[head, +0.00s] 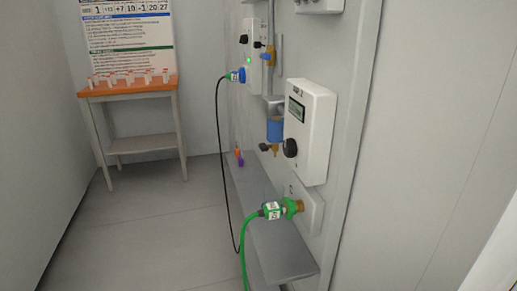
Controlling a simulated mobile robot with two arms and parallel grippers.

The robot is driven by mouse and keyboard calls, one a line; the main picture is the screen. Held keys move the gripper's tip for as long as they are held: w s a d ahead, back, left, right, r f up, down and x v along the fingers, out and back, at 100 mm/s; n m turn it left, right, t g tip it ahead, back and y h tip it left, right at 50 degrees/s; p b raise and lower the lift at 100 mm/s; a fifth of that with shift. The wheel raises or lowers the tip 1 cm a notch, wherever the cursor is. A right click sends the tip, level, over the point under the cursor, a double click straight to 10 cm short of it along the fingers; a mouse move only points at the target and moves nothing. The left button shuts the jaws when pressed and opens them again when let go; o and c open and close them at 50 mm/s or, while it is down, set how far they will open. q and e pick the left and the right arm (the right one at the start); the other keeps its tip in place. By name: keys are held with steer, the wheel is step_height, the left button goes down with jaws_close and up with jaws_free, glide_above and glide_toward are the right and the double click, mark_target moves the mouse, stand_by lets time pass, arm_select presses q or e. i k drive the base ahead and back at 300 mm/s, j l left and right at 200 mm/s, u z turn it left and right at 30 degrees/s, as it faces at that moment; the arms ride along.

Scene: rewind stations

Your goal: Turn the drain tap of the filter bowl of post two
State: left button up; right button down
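A blue filter bowl (275,131) hangs under a grey fitting on the wall panel, just left of a white box (311,130) whose label ends in 2. At its bottom is a small brass drain tap (275,149) with a dark lever (265,147) pointing left. The lever's exact angle is too small to tell. The white box has a small display (297,109) and a black knob (290,148). Neither of my grippers is in view.
A green hose with a green connector (271,210) joins a brass port below the box. A black cable (220,150) hangs from a blue connector. A grey ledge (285,255) runs below. An orange-topped table (128,88) stands at the back left. The floor (140,235) left of the panel is clear.

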mark_target(264, 148)
steer(key=i+j+z, duration=0.15)
steer(key=j+z, duration=0.35)
steer(key=j, duration=0.15)
steer(key=j+z, duration=0.5)
steer(key=j, duration=0.1)
